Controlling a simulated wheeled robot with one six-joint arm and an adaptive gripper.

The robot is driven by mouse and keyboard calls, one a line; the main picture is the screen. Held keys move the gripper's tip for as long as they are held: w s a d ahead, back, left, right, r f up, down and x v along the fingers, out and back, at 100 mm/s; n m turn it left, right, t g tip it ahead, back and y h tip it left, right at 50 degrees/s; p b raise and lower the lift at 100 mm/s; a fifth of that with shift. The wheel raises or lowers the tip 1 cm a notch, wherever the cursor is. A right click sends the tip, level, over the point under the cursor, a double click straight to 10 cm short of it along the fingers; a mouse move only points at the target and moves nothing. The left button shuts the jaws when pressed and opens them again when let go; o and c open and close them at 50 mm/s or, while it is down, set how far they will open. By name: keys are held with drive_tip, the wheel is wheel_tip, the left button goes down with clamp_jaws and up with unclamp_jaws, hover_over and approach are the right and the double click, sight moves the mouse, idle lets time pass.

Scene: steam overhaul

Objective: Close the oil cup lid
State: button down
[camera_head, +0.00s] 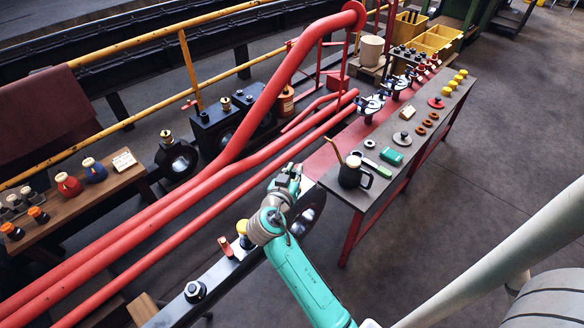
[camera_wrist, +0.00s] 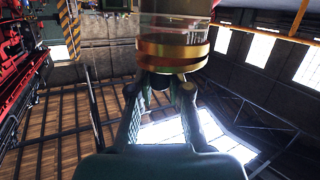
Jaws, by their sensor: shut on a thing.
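The oil cup (camera_wrist: 175,8) shows close up at the top of the wrist view as a clear glass body with brass bands. Its brass lid (camera_wrist: 172,52) is at the end nearest my gripper. My gripper (camera_wrist: 166,84) is shut at the lid, with its fingertips on a small dark part at the lid's underside in the picture. The fingers hide much of that part, and I cannot tell whether the lid sits flush. In the head view my gripper (camera_head: 288,176) is beyond the teal forearm, above a dark wheel; I cannot make out the cup there.
Thick red pipes (camera_head: 170,200) run along the left of my arm. A wooden shelf (camera_head: 75,205) holds several small items at left. Open floor lies right of the bench.

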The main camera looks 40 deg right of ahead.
drive_tip(key=shift+s+f+m, duration=0.15)
drive_tip(key=shift+f+m, duration=0.15)
drive_tip(key=shift+m, duration=0.2)
drive_tip(key=c, duration=1.1)
unclamp_jaws()
drive_tip(key=v, duration=1.2)
drive_tip(key=shift+f, duration=0.3)
drive_tip(key=shift+s, duration=0.1)
